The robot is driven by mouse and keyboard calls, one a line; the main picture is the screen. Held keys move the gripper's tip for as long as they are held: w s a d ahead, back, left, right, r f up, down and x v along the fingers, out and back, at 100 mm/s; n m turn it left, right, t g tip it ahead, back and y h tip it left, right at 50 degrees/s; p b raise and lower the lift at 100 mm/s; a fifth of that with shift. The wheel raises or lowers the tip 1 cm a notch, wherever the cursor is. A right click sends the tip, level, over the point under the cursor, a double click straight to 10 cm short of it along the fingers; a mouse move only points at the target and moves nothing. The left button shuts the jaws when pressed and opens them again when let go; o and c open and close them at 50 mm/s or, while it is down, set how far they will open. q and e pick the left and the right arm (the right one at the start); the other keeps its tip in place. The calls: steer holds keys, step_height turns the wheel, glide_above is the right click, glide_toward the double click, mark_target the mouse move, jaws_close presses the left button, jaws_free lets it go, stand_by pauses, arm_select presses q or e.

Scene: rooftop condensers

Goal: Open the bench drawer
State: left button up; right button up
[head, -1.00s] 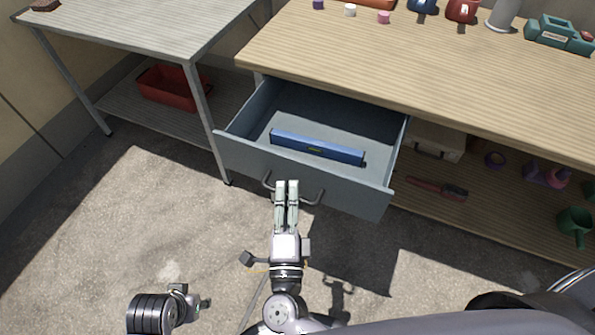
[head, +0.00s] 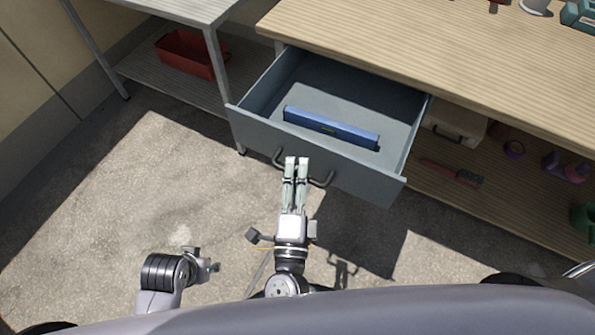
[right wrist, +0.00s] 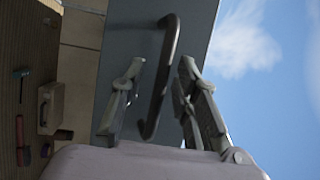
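The grey-blue bench drawer (head: 317,159) stands well out from under the wooden bench top (head: 420,60). A long blue bar-shaped tool (head: 330,128) lies inside it. The dark bow handle (head: 322,182) is on its front panel. My right gripper (head: 297,160) is at this handle. In the right wrist view, its two fingers (right wrist: 162,66) stand apart with the handle bar (right wrist: 161,80) between them, and a gap shows on each side. My left gripper (head: 208,267) is low at the left, away from the drawer, its fingers too small to read.
A metal side table (head: 200,8) with a red bin (head: 190,54) on its lower shelf stands left of the drawer. Under the bench, right of the drawer, are a beige case (head: 455,125) and a red-handled tool (head: 452,174). The concrete floor before the drawer is clear.

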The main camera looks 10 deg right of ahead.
steer(key=v, duration=0.7)
steer(key=shift+s, duration=0.25)
stand_by(0.5)
